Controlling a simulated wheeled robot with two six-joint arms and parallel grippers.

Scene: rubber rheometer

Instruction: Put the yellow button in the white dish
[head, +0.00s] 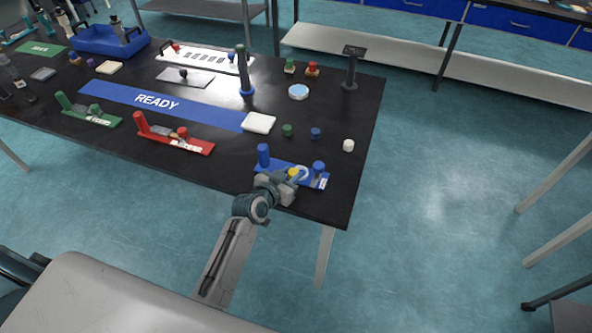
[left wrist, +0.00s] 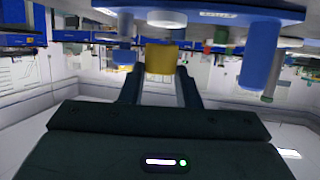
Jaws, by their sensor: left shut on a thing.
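The yellow button (head: 293,173) is in my left gripper (head: 289,178), over the blue board (head: 318,181) at the table's front right. In the left wrist view, the yellow button (left wrist: 160,57) sits between the two fingers of my left gripper (left wrist: 160,75), which is shut on it. A white round piece (head: 303,171), which looks like the white dish, is on the blue board just right of the button; it also shows in the left wrist view (left wrist: 165,18). I cannot tell whether button and dish touch. My right gripper is not in view.
The blue board carries a tall blue post (head: 263,155) and a shorter blue knob (head: 319,168). A red board (head: 185,143) and a green board (head: 92,117) lie to the left. A white cylinder (head: 348,146) stands behind, near the table's right edge.

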